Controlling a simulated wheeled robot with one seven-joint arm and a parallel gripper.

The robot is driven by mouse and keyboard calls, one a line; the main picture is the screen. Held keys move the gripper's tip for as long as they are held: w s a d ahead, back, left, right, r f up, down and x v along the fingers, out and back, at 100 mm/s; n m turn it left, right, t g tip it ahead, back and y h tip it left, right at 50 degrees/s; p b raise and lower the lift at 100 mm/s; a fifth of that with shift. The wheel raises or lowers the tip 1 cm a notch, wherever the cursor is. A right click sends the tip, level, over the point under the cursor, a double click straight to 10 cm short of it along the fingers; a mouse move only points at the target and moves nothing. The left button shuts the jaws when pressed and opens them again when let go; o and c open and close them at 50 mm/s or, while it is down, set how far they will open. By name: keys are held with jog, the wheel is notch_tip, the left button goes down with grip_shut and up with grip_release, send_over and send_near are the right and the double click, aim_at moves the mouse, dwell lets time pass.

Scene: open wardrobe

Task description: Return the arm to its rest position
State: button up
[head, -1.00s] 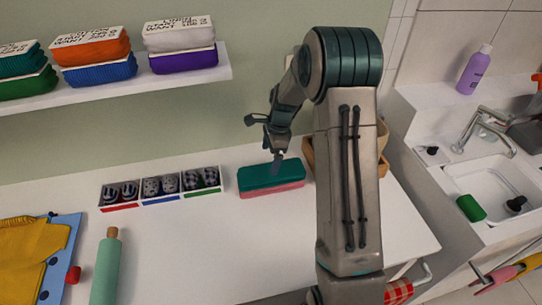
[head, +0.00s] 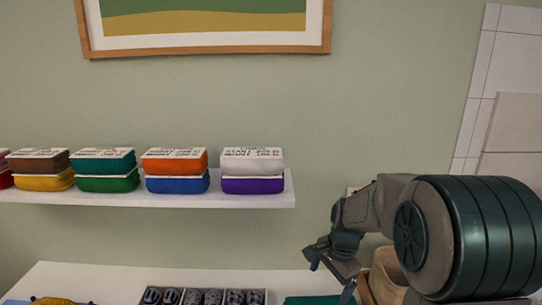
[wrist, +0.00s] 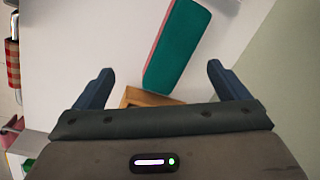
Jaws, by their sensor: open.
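My gripper (wrist: 158,88) is open and empty in the wrist view, its two dark fingers spread wide apart. In the head view my gripper (head: 330,272) shows at the lower middle, in front of the wall and above the white table, with my large dark arm joint at the right. A green and pink block-shaped case (wrist: 178,45) lies on the table beyond the fingers, apart from them. Only its green top (head: 312,300) shows at the bottom edge of the head view.
A white shelf (head: 240,201) on the wall holds several stacked coloured cases. A sectioned tray (head: 222,298) with rolled items stands on the table (head: 90,278). A wooden box (wrist: 135,97) lies near the gripper. A framed picture (head: 200,54) hangs above; the wall between is clear.

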jog(key=s+r+n+t, duration=0.1)
jog(key=s+r+n, duration=0.2)
jog(key=s, duration=0.4)
jog(key=s+r+n+h, duration=0.1)
jog(key=s+r+n, duration=0.2)
jog(key=s+n, duration=0.2)
jog(key=s+r+n+t, duration=0.1)
jog(key=s+r+n, duration=0.2)
jog(key=s, duration=0.6)
jog(key=shift+d+n+t, duration=0.15)
jog(key=shift+n+t, duration=0.15)
jog(key=shift+n, duration=0.3)
